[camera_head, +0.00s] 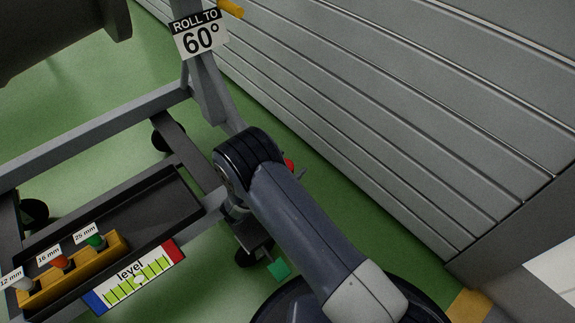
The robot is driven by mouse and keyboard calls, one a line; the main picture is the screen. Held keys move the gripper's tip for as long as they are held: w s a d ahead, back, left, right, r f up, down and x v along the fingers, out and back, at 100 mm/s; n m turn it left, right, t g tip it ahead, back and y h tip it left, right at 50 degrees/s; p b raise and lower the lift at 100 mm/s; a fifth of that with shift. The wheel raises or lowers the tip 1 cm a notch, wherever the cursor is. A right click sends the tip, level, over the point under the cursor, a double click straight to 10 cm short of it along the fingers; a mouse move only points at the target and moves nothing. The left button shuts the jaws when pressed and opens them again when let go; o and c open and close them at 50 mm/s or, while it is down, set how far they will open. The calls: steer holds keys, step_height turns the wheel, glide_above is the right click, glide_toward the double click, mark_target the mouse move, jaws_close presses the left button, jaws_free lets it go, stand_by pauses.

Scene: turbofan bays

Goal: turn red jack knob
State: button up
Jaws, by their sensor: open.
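A small red knob (289,165) shows just past the right edge of my dark arm, near the stand's corner post. Most of it and what it is mounted on are hidden behind the arm. My gripper (256,243) is partly visible below the arm's wrist, beside the corner of the stand. It is open, and I see nothing held in it. It is lower in the picture than the red knob and apart from it, as far as I can see.
The grey wheeled stand (95,135) carries a "ROLL TO 60°" sign (199,34), a dark tray (185,200) with a yellow tool block (75,272), and a level label (135,278). A grey slatted wall (400,110) bounds the right. Green floor lies between.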

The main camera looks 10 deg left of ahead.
steer(key=p+v, duration=0.3)
steer(key=v, duration=0.7)
steer(key=shift+s+a, duration=0.25)
steer(key=shift+s, duration=0.1)
